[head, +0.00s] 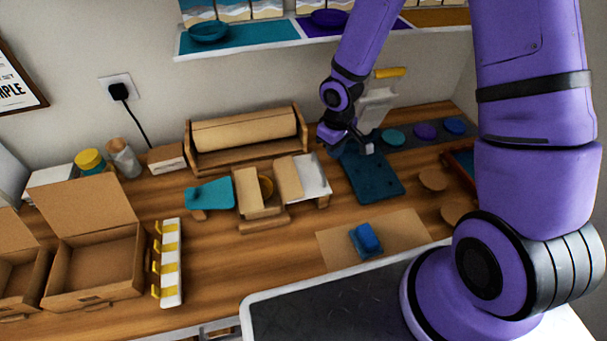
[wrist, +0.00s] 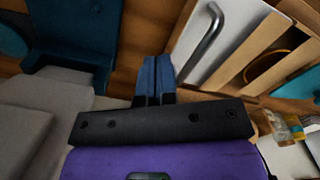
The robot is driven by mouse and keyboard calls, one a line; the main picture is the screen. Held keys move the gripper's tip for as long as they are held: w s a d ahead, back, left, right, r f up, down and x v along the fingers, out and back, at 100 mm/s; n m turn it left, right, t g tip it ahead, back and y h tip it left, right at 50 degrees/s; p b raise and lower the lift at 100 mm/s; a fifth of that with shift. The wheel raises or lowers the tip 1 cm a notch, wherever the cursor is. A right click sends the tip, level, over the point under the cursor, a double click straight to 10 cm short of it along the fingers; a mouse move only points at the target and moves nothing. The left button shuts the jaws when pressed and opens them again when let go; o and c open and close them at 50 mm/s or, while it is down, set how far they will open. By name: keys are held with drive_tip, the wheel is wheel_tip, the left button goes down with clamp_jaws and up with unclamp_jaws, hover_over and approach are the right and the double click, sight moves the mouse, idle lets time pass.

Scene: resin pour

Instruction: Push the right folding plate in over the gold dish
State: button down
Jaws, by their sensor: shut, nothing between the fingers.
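The gold dish (head: 266,187) sits in a wooden stand, partly hidden between two tan boards; its rim also shows in the wrist view (wrist: 262,66). The right plate (head: 314,174) is white and lies out to the right of the dish, beside the right tan board (head: 288,178). In the wrist view this white plate (wrist: 196,62) carries a grey bar handle (wrist: 203,42). My gripper (head: 357,146) is shut and empty, above and to the right of the white plate, apart from it. Its blue fingertips (wrist: 154,72) show left of the plate in the wrist view.
A teal plate (head: 212,194) lies left of the dish. A dark blue board (head: 372,178) lies right of the white plate, below my gripper. A wooden holder with a roll (head: 246,132) stands behind. A blue block (head: 366,238) on a tan sheet is in front.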

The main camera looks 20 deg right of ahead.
drive_tip(key=shift+f, duration=1.9)
drive_tip(key=shift+a, duration=0.1)
drive_tip(key=shift+a, duration=4.35)
drive_tip(key=shift+d, duration=4.55)
wheel_tip(320, 180, up, 10)
